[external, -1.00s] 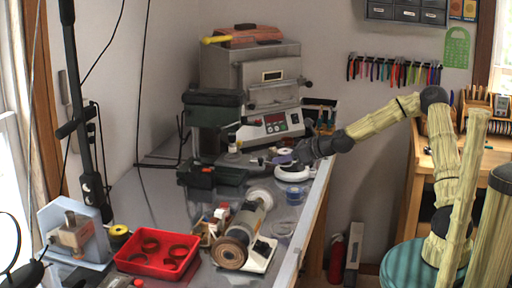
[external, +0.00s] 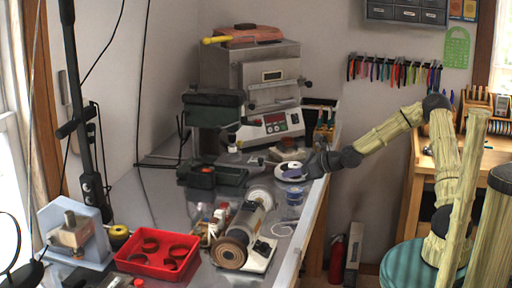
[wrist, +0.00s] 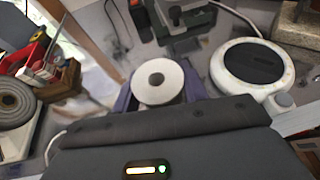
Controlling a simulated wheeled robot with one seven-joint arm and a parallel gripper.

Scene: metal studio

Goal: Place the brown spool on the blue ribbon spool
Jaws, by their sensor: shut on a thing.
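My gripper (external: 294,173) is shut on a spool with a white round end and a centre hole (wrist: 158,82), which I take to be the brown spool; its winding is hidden. In the wrist view the purple fingers stand on either side of it. The blue ribbon spool (external: 295,196) stands on the grey bench near its right edge. In the external view it shows just below my gripper. In the wrist view I cannot make it out; the held spool and gripper may cover it.
A white round device with a dark top (wrist: 254,66) is close to the held spool. A polishing motor with a brown wheel (external: 230,251) stands nearer the front, with small bottles beside it. A red tray (external: 158,252) lies at the front left. A green vise (external: 212,174) is behind.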

